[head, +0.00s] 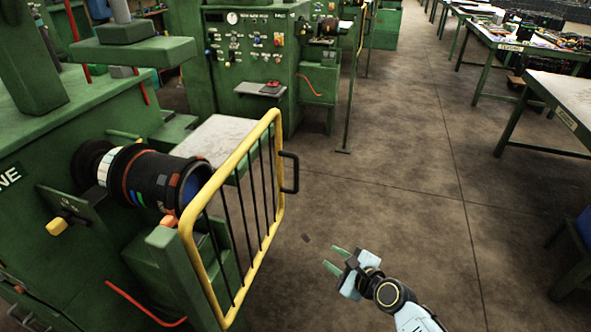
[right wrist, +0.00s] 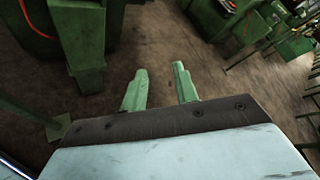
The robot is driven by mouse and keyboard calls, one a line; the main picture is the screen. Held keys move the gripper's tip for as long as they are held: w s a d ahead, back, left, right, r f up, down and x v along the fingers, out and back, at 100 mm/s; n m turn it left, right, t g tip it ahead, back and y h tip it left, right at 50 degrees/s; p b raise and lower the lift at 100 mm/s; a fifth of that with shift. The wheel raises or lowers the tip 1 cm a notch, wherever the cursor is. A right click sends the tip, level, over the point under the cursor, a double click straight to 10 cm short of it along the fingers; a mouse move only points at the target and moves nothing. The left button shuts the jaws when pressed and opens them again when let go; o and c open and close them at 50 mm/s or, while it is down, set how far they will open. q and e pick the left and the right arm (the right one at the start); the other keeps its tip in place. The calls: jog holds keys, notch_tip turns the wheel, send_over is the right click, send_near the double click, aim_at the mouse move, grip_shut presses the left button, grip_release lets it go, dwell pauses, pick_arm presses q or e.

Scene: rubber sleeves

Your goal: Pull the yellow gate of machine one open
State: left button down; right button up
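The yellow gate (head: 188,237) has a yellow tube frame with thin black upright bars. It stands in front of the round black spindle (head: 146,182) of the green machine at the left in the head view. Its black handle (head: 296,172) sticks out from the far upright. My right gripper (head: 334,257) is in front of the gate, to the right of it and lower than the handle in the picture, apart from both. Its green fingers (right wrist: 160,88) are spread with nothing between them in the right wrist view. The left gripper does not show.
A second green machine (head: 250,50) with a control panel stands behind, with a pale-topped surface (head: 212,140) between. Work tables (head: 563,95) line the right side. The brown floor (head: 400,150) between is clear.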

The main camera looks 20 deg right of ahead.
jog(key=w+r+m+t+y, duration=0.1)
jog(key=w+r+m+t, duration=0.15)
jog(key=r, duration=0.65)
jog(key=w+r+m+t+y, duration=0.1)
jog(key=r+m, duration=0.3)
jog(key=r, duration=0.5)
jog(key=b, duration=0.2)
send_over(296, 188)
jog(key=shift+w+d+y, duration=0.15)
jog(key=shift+w+y, duration=0.15)
jog(key=shift+c, duration=0.3)
grip_shut()
